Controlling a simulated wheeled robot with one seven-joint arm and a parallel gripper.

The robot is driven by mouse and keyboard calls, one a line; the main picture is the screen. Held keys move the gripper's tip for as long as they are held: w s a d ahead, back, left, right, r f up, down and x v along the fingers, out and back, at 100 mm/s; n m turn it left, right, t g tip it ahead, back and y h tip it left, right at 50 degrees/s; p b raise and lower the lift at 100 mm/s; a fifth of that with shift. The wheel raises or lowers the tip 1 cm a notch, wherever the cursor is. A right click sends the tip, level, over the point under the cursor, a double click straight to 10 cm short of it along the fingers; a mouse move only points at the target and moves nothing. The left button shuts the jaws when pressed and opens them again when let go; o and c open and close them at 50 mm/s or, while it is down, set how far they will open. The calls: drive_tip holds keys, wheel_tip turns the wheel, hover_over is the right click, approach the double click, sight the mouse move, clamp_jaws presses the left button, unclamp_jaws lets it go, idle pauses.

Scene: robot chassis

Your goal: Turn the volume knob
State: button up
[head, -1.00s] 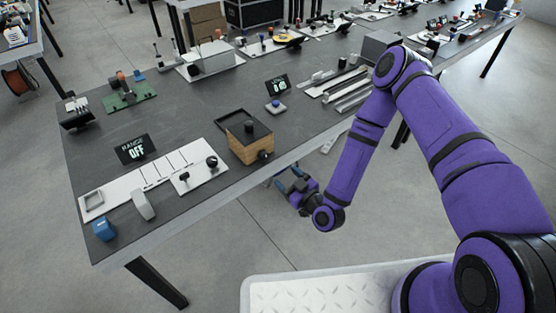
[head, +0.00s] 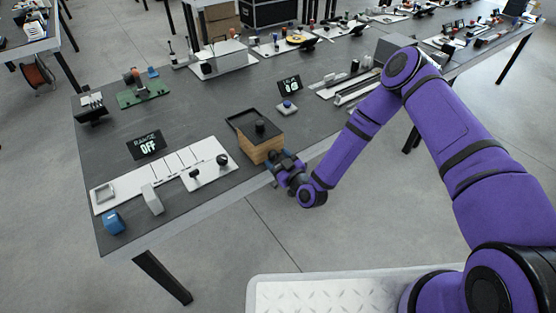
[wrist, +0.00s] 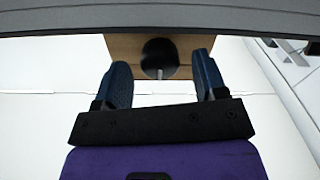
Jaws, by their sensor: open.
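A wooden box (head: 258,149) stands at the table's near edge with a black tray and a black knob-like piece (head: 260,126) on top. A round black knob with a pale pointer line (wrist: 160,54) is on the box's wooden face in the wrist view. Which knob is the volume knob carries no readable label. My gripper (head: 274,158) is at the front of the box and hides that face in the head view. In the wrist view my gripper (wrist: 162,68) is open, one blue finger on each side of the knob, with gaps showing. I see no contact.
A "RANGE OFF" display (head: 147,144) and a white slider panel (head: 165,172) lie to the left. A small display (head: 289,86) and a blue-topped button (head: 287,106) are behind the box. A dark edge (wrist: 160,22) crosses the top of the wrist view.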

drive_tip(key=c, duration=0.9)
drive_tip(key=m, duration=0.4)
drive_tip(key=shift+m, duration=1.6)
drive_tip(key=o, duration=0.9)
